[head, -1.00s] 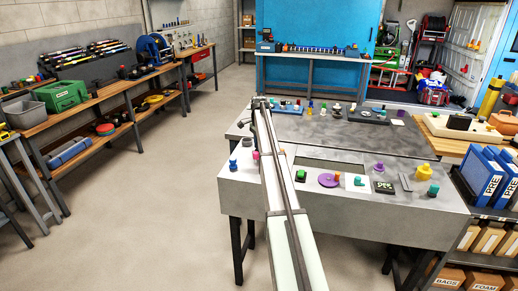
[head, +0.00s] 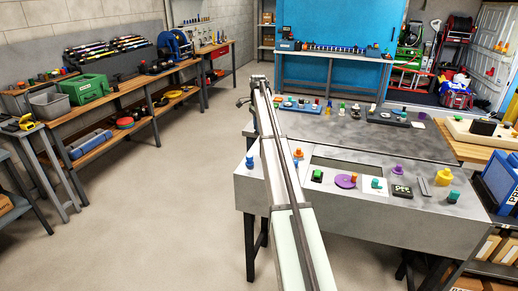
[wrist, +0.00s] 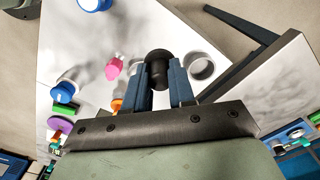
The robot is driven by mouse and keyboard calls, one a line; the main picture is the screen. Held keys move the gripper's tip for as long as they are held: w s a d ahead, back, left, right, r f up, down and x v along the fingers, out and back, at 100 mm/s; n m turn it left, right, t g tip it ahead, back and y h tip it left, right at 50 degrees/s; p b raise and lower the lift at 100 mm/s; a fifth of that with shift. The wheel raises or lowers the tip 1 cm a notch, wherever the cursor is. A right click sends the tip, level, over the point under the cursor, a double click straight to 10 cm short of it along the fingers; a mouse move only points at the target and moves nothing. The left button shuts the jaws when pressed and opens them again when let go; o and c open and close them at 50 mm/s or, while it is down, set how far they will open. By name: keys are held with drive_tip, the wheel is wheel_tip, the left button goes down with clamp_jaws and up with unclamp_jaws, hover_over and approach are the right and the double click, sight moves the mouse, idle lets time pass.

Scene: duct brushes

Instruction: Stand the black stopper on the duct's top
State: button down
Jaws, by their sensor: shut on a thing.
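In the wrist view the black stopper (wrist: 158,62) sits between the two blue fingers of my gripper (wrist: 160,80), which is shut on it. The duct looks like the long grey box (head: 350,218) at the front of the bench in the head view. A pale surface with small parts on it lies beyond the fingers in the wrist view. I cannot tell how high the stopper is above it. In the head view my arm hides part of the duct, and the stopper cannot be made out.
A grey ring (wrist: 202,66) is just right of the stopper, with a pink part (wrist: 113,69) and a blue part (wrist: 64,92) to the left. Along the duct stand a purple disc (head: 346,181), a yellow part (head: 444,176) and several others.

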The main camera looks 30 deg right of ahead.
drive_tip(key=shift+a+f, duration=0.1)
drive_tip(key=shift+f, duration=4.65)
drive_tip(key=shift+f, duration=0.1)
drive_tip(key=c, duration=0.9)
unclamp_jaws()
drive_tip(key=shift+c, duration=0.2)
wheel_tip(320, 180, up, 12)
drive_tip(key=shift+r, duration=0.15)
